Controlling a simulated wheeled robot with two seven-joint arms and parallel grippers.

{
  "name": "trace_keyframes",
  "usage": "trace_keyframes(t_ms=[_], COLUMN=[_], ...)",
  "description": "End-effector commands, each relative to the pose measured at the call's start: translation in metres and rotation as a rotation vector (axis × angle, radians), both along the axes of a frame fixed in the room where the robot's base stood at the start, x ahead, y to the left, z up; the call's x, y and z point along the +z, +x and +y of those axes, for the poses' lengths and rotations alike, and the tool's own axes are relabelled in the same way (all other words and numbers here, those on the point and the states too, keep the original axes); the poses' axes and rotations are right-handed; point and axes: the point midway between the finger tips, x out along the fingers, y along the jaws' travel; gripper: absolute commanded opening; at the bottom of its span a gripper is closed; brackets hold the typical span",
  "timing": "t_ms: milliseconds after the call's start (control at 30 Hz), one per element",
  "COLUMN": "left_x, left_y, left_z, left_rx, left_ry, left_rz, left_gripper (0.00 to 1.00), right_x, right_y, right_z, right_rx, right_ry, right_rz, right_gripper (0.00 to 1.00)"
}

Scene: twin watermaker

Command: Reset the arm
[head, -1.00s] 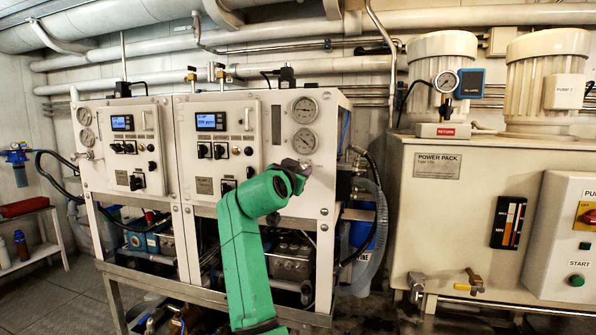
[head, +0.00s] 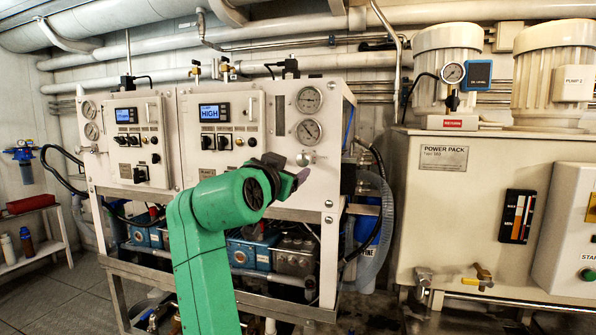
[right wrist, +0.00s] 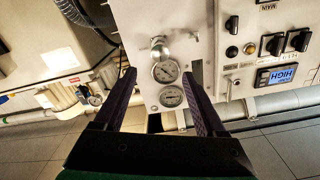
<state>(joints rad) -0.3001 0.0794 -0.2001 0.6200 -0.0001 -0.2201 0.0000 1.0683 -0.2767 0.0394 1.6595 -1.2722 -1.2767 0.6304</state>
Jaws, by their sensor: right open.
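My green right arm reaches up in front of the right-hand watermaker cabinet (head: 265,130). Its dark right gripper (head: 291,178) points at the panel's right part, just below a round metal knob (head: 304,158). In the right wrist view the gripper (right wrist: 159,73) is open, with its two purple-grey fingers apart and nothing between them. That view is upside down, with the knob (right wrist: 159,50) beyond the fingertips and apart from them. Two round gauges (head: 309,131) sit above the knob. The cabinet's display (head: 214,113) reads HIGH. My left gripper does not show.
A second cabinet panel (head: 133,143) stands to the left. The power pack (head: 450,210) stands to the right, with hoses (head: 376,215) between it and the cabinet. The metal frame (head: 190,280) and pumps lie below. Open floor (head: 60,295) shows at lower left.

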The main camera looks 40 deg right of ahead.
Motion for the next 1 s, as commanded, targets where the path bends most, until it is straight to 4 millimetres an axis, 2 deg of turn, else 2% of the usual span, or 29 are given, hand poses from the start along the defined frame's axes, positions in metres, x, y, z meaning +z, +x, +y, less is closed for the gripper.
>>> trace_keyframes(t_ms=[100, 200, 733, 767, 867, 967, 1000], left_x=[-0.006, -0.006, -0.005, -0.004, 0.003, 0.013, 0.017], left_y=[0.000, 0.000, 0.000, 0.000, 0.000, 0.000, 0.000], left_z=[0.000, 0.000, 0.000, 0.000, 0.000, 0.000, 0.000], left_rx=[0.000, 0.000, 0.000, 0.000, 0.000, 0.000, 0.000], left_ry=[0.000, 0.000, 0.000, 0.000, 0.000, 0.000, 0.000], left_rz=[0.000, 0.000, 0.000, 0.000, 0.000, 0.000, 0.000], left_gripper=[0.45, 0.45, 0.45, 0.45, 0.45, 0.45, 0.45], right_x=[-0.001, -0.001, -0.002, -0.005, -0.030, -0.091, -0.123], right_y=[-0.011, -0.016, -0.012, -0.007, 0.031, 0.088, 0.108], right_z=[0.017, 0.022, 0.023, 0.024, 0.033, 0.050, 0.058], right_rx=[0.001, -0.002, 0.005, 0.013, 0.083, 0.213, 0.272], right_ry=[-0.001, 0.000, -0.006, -0.015, -0.075, -0.158, -0.187], right_rz=[0.001, 0.001, 0.012, 0.026, 0.136, 0.317, 0.394], right_gripper=[0.73, 0.73, 0.73, 0.73, 0.73, 0.73, 0.73])
